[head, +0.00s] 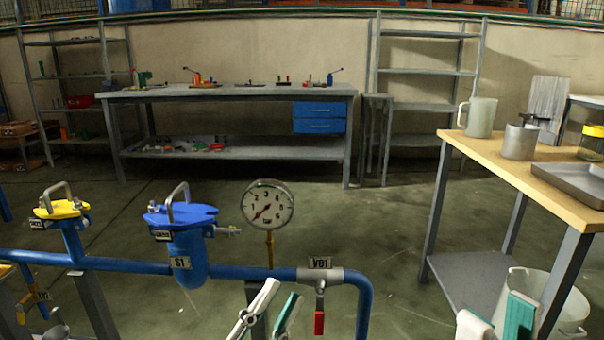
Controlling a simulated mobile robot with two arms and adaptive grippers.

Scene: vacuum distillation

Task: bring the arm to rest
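My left gripper (282,294) shows at the bottom centre, below the pressure gauge and just left of the red-handled valve. Its white finger and teal-padded finger stand apart, with nothing seen between them. My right gripper (495,312) shows at the bottom right, in front of the white bucket. Its two fingers are spread, with no object visible between them. The lower parts of both grippers are cut off by the picture's edge.
A blue pipe (120,265) crosses the lower left, with a blue-lidded strainer (187,255), a gauge (267,204) and valve VB1 (320,276), its red handle hanging down. A wooden-topped table (505,167) and white bucket (570,312) stand right. Open floor lies behind.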

